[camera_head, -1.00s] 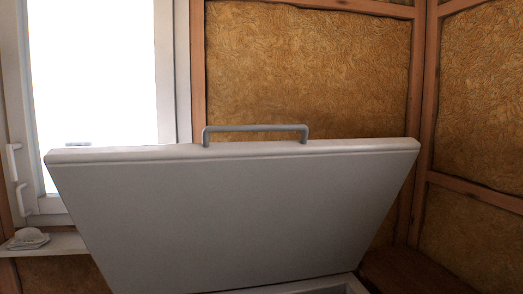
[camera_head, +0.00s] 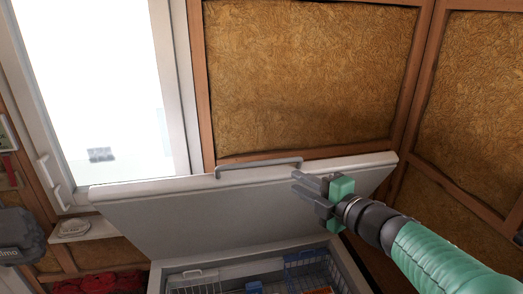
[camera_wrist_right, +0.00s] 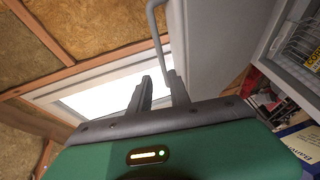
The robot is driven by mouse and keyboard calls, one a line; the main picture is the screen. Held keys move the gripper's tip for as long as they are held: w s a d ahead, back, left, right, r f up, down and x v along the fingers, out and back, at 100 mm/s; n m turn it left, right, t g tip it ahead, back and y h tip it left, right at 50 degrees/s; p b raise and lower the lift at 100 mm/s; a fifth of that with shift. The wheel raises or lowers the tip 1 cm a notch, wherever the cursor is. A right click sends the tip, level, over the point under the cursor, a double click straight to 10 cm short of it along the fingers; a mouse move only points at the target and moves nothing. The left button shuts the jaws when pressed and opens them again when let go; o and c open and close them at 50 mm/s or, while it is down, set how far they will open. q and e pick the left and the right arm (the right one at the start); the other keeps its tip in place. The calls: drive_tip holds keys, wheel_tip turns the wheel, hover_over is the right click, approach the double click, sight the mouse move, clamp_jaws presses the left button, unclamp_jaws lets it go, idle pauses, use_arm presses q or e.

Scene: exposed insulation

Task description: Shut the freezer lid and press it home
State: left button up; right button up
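The freezer lid (camera_head: 215,215) is a pale grey panel standing open and tilted up at the back of the freezer (camera_head: 350,272). Its grey bar handle (camera_head: 258,166) is on the top edge. My right gripper (camera_head: 298,183) is in front of the lid's upper right part, right of the handle. Its two fingers are apart with nothing between them. In the right wrist view the fingers (camera_wrist_right: 162,92) point towards the handle (camera_wrist_right: 154,25), close to its lower end; whether they touch is unclear. The lid (camera_wrist_right: 205,45) is on their right. My left gripper is out of view.
Wire baskets (camera_head: 305,268) and packages are inside the freezer, below the rim. A bright window (camera_head: 95,90) is behind on the left, with a small shelf (camera_head: 85,230) under it. A dark grey lettered object (camera_head: 20,238) is at the left edge. Insulated walls stand behind.

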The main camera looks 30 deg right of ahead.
sight(263, 164)
drive_tip(key=w+p, duration=0.1)
drive_tip(key=w, duration=0.4)
drive_tip(key=w+a+f+p, duration=0.1)
drive_tip(key=w, duration=0.4)
drive_tip(key=w+f+p, duration=0.1)
drive_tip(key=w+p, duration=0.1)
drive_tip(key=w, duration=0.3)
drive_tip(key=shift+w+a+f, duration=0.2)
drive_tip(key=shift+w+a, duration=0.05)
drive_tip(key=shift+a, duration=0.15)
drive_tip(key=shift+w+a+f, duration=0.1)
drive_tip(key=shift+w, duration=0.25)
drive_tip(key=shift+s, duration=0.1)
clamp_jaws()
drive_tip(key=shift+f, duration=0.1)
